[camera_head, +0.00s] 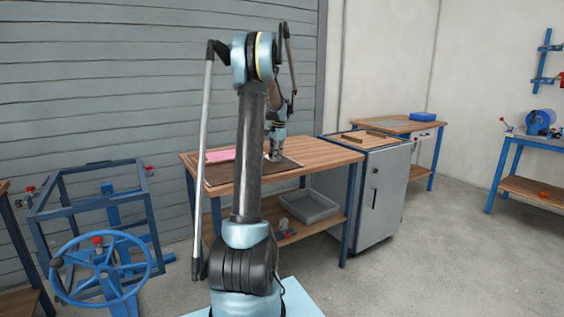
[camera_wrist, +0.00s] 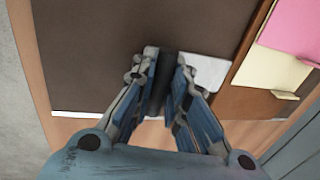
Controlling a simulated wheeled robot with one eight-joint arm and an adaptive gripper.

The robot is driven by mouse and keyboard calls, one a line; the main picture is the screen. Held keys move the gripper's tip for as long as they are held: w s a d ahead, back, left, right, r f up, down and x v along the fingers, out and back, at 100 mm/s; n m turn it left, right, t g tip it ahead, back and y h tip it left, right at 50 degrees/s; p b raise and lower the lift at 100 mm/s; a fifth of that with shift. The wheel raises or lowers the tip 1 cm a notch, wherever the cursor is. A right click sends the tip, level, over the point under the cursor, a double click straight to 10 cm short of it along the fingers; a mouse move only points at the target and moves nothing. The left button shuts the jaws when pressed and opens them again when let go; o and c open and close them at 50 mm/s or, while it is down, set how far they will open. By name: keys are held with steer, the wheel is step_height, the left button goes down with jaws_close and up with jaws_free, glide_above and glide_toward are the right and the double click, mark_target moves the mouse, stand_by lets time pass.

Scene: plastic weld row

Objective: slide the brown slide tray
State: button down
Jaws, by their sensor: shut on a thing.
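My gripper (camera_wrist: 167,88) is low over the wooden workbench (camera_head: 325,150), pointing down at a dark brown flat surface (camera_wrist: 95,50). Its fingers are shut on a narrow dark thing (camera_wrist: 174,78) that stands out between the fingertips. I cannot tell whether this dark thing is the brown slide tray or part of it. A white flat piece (camera_wrist: 208,72) lies just right of the fingers, partly hidden by them. In the head view my gripper (camera_head: 276,158) is over the right part of the dark brown surface.
A reddish-brown board (camera_wrist: 247,102) with yellow (camera_wrist: 272,68) and pink (camera_wrist: 297,30) sheets lies right of the gripper in the wrist view. A grey cabinet (camera_head: 378,190) stands right of the bench. A grey bin (camera_head: 310,206) sits on the lower shelf.

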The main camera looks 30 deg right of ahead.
steer(key=w, duration=0.7)
steer(key=shift+a, duration=0.35)
steer(key=c, duration=1.5)
jaws_free()
steer(key=shift+c, duration=0.2)
steer(key=shift+r, duration=0.35)
step_height(320, 180, up, 11)
steer(key=s, duration=0.2)
steer(key=shift+s+d, duration=0.1)
